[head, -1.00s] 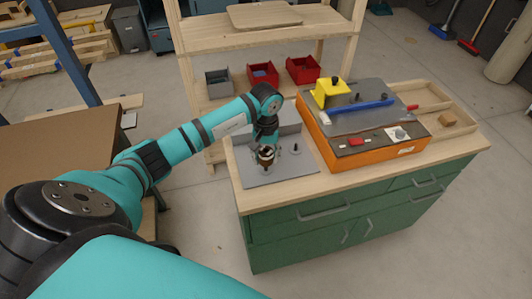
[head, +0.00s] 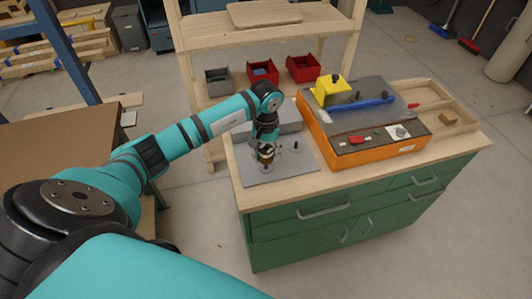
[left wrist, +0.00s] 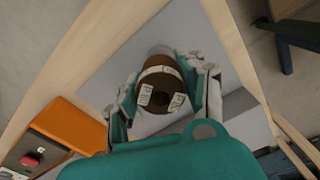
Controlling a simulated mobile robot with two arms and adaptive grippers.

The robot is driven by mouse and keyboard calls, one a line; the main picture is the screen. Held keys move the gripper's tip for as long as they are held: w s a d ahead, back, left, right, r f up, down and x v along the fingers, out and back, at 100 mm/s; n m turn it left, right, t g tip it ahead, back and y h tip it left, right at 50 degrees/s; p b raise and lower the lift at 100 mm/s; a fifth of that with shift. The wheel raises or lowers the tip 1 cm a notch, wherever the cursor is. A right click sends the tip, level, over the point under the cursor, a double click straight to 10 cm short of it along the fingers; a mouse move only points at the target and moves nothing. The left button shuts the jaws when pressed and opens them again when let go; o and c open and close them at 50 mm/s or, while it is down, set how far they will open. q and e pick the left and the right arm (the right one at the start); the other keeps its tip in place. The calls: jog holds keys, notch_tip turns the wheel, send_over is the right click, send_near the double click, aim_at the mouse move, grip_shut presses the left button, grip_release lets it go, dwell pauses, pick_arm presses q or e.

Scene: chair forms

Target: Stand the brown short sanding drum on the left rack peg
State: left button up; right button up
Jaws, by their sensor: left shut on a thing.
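My left gripper (head: 266,152) is shut on the brown short sanding drum (left wrist: 160,88), which has pale printed labels and a dark centre hole. The left wrist view shows the drum between the two fingers (left wrist: 163,98). In the head view the drum is small and partly covered by the fingers, above the left part of the grey rack plate (head: 292,169). A round grey base shows just under the drum; the left peg itself is hidden, so I cannot tell whether the drum is around it. The other peg (head: 296,146) stands bare to the right. My right gripper is out of view.
An orange machine (head: 375,152) with a grey top, a yellow block (head: 331,91) and a blue bar stands right of the rack on the green cabinet. A shallow wooden tray (head: 432,97) is at the far right. Red and grey bins stand behind.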

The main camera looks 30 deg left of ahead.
aim_at(266, 147)
pick_arm(q)
jog(key=shift+f+b, duration=0.2)
jog(key=shift+b, duration=0.25)
dwell(0.8)
jog(key=shift+f+b, duration=1.85)
jog(key=shift+b, duration=0.05)
jog(key=o, duration=1.8)
jog(key=shift+r+p, duration=1.75)
jog(key=shift+r, duration=1.8)
